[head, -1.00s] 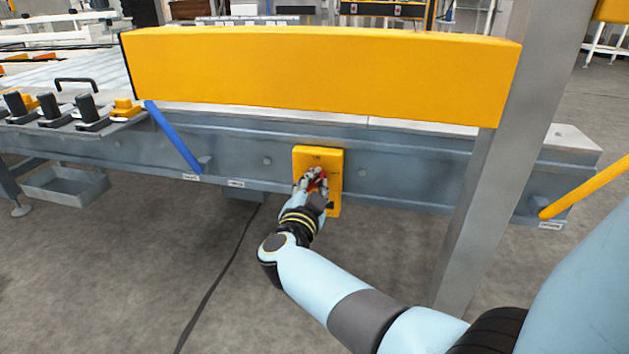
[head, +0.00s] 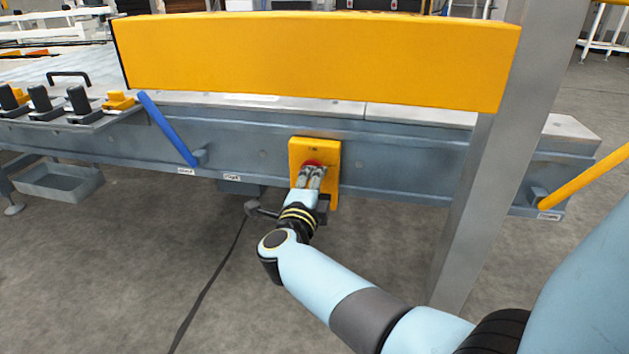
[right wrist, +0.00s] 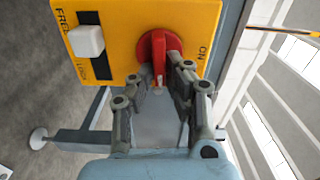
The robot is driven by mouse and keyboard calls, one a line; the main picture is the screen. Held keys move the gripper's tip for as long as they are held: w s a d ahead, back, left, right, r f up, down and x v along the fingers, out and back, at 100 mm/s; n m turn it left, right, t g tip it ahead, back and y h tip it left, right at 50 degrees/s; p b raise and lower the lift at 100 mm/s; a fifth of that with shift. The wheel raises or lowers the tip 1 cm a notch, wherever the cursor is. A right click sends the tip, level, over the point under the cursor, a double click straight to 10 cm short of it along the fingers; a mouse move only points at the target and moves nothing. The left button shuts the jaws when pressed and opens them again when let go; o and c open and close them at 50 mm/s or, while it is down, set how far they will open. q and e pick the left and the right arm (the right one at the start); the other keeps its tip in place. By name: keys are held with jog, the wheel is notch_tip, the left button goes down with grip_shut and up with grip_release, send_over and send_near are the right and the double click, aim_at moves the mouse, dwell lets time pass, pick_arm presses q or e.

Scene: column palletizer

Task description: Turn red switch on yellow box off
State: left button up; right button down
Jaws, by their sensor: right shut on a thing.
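The yellow box (head: 326,149) is fixed to the side of the grey conveyor frame. It also fills the upper part of the right wrist view (right wrist: 120,30). The red switch (right wrist: 147,46) is a round knob with a raised grip, with an ON label to its right in that view; in the head view its red top (head: 313,162) shows just above my fingers. My right gripper (right wrist: 161,80) is shut on the grip of the red switch, a finger on either side. It also shows in the head view (head: 311,175), hiding the lower part of the box. My left gripper is out of view.
A white slider (right wrist: 86,41) with FREE and LOCK labels sits on the box beside the switch. A yellow beam (head: 310,60) and a grey post (head: 465,210) stand in front of the conveyor. A blue bar (head: 167,128) is at left.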

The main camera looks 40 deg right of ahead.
jog(key=shift+s+f+m, duration=0.1)
jog(key=shift+f+m, duration=0.1)
jog(key=shift+m, duration=0.2)
jog(key=c, duration=1.4)
grip_release()
jog(key=shift+o, duration=0.2)
jog(key=shift+r, duration=0.1)
notch_tip(320, 180, up, 10)
